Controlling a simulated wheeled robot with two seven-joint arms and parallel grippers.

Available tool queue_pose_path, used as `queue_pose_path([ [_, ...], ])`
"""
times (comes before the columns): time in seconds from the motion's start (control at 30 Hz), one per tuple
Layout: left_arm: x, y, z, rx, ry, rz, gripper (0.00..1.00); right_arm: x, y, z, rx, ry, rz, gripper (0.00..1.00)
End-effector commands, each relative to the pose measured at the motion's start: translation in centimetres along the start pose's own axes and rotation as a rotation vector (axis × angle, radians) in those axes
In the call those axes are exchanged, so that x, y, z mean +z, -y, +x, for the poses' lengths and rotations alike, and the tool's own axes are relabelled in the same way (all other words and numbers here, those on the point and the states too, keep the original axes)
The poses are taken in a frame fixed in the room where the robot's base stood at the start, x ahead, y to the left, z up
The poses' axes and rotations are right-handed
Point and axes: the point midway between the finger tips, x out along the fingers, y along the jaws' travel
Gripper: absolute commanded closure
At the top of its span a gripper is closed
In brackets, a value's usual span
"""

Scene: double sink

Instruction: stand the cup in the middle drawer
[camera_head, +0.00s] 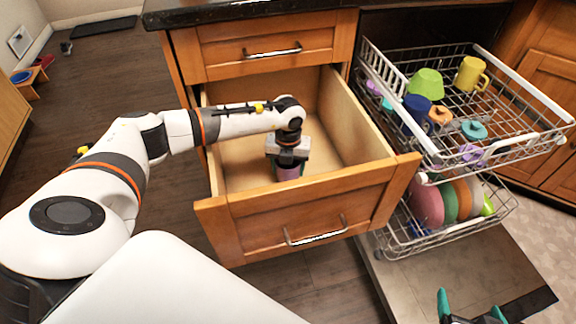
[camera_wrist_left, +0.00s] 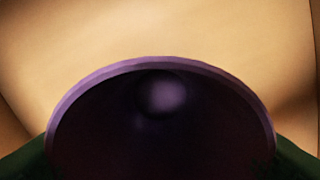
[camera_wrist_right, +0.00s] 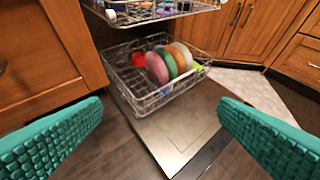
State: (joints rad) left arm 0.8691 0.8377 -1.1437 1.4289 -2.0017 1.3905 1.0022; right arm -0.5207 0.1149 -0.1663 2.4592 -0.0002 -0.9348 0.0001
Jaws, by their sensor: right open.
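The middle drawer (camera_head: 300,205) is pulled open below a closed top drawer, and its pale inside is otherwise bare. A purple cup (camera_head: 289,172) is inside it, upright, under my left gripper (camera_head: 287,160). The left wrist view looks down into the cup's round mouth (camera_wrist_left: 160,65), with dark green fingers against both its sides. My left gripper is shut on the cup. The cup's base is hidden behind the drawer front, so I cannot tell whether it touches the drawer floor. My right gripper (camera_head: 472,310) is open and empty; its teal fingers also show in the right wrist view (camera_wrist_right: 160,125).
The open dishwasher stands right of the drawer. Its upper rack (camera_head: 545,135) holds several cups and mugs, including a green one (camera_head: 426,83) and a yellow one (camera_head: 470,73). The lower rack (camera_wrist_right: 150,103) holds plates. The dishwasher door (camera_wrist_right: 180,125) lies open below. A dark counter is above.

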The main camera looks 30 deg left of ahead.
Motion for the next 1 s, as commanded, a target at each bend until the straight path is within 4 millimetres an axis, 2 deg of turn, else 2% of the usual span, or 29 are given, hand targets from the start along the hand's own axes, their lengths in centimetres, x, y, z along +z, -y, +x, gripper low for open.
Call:
queue_pose_path([
  [0.03,0.0,0.0,0.0,0.000,0.000,0.000,0.31,0.1,0.0,0.0,0.000,0.002,0.000,0.16],
  [0.1,0.0,0.0,0.0,0.000,0.000,0.000,0.19,0.0,0.0,0.0,0.000,0.001,0.000,0.16],
  [0.13,0.0,0.0,0.0,0.000,0.000,0.000,0.17,0.0,0.0,0.0,0.000,0.001,0.000,0.16],
  [0.5,0.0,0.0,-0.4,0.000,0.000,0.000,0.17,-0.3,0.0,-0.1,0.000,-0.026,0.000,0.16],
  [0.77,-0.1,0.0,-4.5,0.002,-0.003,0.000,0.17,-4.6,0.7,-2.1,-0.015,-0.291,0.005,0.16],
  [1.0,0.0,0.0,-9.1,0.001,-0.002,0.000,0.17,-8.9,1.3,-5.5,-0.031,-0.577,0.013,0.16],
])
